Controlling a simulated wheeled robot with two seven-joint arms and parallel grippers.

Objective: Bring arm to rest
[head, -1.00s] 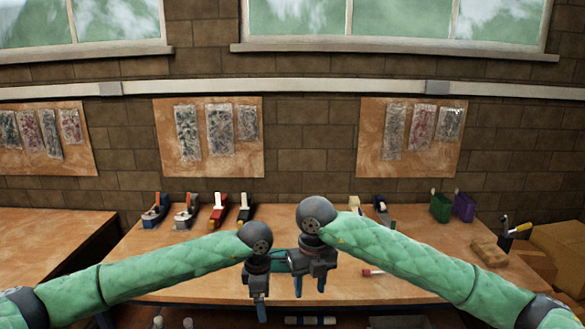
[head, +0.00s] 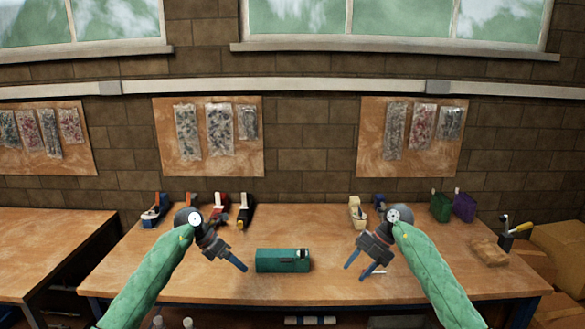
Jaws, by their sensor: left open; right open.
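Several hand planes, one of them black (head: 244,215), stand along the back of the bench. A cream plane (head: 357,211), a green container (head: 441,207) and a purple container (head: 464,207) stand at the back right. A brown package (head: 489,251) lies at the right end. The front middle is clear.

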